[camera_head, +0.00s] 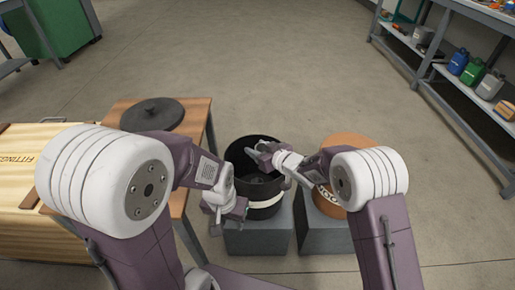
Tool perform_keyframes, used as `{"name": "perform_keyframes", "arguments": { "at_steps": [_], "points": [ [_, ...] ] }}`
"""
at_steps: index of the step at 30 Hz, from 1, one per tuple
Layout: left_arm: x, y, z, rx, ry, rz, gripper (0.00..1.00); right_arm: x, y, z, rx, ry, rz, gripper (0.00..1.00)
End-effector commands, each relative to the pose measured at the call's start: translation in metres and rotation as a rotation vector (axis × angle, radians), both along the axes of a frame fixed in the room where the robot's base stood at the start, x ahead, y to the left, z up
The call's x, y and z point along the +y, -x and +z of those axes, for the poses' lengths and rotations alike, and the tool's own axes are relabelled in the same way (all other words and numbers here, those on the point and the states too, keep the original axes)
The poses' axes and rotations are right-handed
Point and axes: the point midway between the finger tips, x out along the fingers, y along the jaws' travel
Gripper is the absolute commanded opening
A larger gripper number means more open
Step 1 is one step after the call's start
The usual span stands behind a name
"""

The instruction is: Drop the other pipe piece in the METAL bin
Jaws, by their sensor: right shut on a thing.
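A black round bin (254,143) stands on a grey block in the middle, with a pale label band on its front that I cannot read. An orange-brown bin (348,142) stands to its right, with a partly hidden pale label. My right gripper (259,153) is over the black bin's opening, shut on a small dark piece that I take to be the pipe piece; the jaws mostly hide it. Something dark shows inside the black bin, too dim to name. My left gripper (228,215) is at the black bin's front left side; its jaw opening is unclear.
A wooden table (120,108) at left bears a black round lid (152,114). A wooden crate (22,160) marked with "FITTINGS"-like letters stands further left. Grey blocks (258,238) support the bins. Shelving (440,65) with bottles is at right. Floor behind the bins is clear.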

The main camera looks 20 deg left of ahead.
Motion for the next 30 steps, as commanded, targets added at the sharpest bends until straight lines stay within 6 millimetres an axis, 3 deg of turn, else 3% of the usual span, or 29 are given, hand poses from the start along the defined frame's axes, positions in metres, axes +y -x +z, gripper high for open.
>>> {"name": "perform_keyframes", "arguments": {
  "at_steps": [5, 6, 8, 19, 30],
  "points": [
    [0.0, 0.0, 0.001, 0.0, 0.0, 0.0, 0.36, 0.0, 0.0, 0.002, -0.001, -0.002, 0.0, 0.0],
    [0.0, 0.0, 0.001, 0.0, 0.0, 0.0, 0.36, 0.0, 0.0, 0.002, -0.001, -0.002, 0.0, 0.53],
    [0.0, 0.0, 0.001, 0.0, 0.0, 0.0, 0.36, 0.0, 0.0, 0.002, -0.001, -0.002, 0.0, 0.7],
    [0.0, 0.0, 0.006, 0.0, 0.0, 0.0, 0.36, -0.004, 0.003, 0.005, 0.001, 0.0, -0.001, 0.7],
    [0.0, 0.0, 0.039, 0.0, 0.0, 0.0, 0.36, -0.058, 0.044, 0.035, 0.001, 0.0, -0.003, 0.7]
  ]
}}
